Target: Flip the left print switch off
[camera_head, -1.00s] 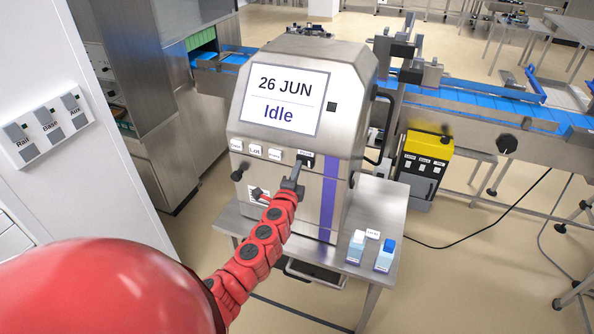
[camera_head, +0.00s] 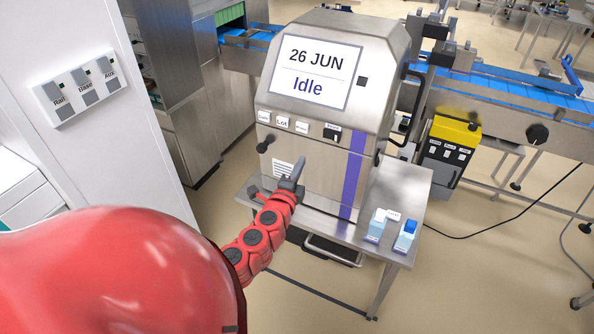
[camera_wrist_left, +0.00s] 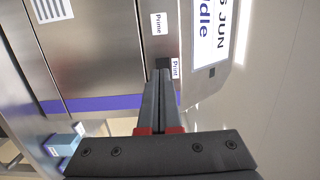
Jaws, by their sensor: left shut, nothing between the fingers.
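The print switch (camera_head: 331,134) is a small black switch under a "Print" label on the steel front of the printing machine (camera_head: 330,165). Its lever is too small to read surely. The machine's screen (camera_head: 313,72) reads "26 JUN" and "Idle". My left gripper (camera_head: 297,166) is shut and empty, below and left of the switch in the head view, apart from it. In the left wrist view the shut fingers (camera_wrist_left: 160,75) point toward the "Print" label (camera_wrist_left: 174,68) and cover part of the switch. My right gripper is not in view.
White buttons, including Lot (camera_head: 283,122) and Prime (camera_head: 302,127), sit left of the switch. A black knob (camera_head: 264,146) juts out at the machine's left. A wall panel (camera_head: 80,88) has Rail, Base and Aux switches.

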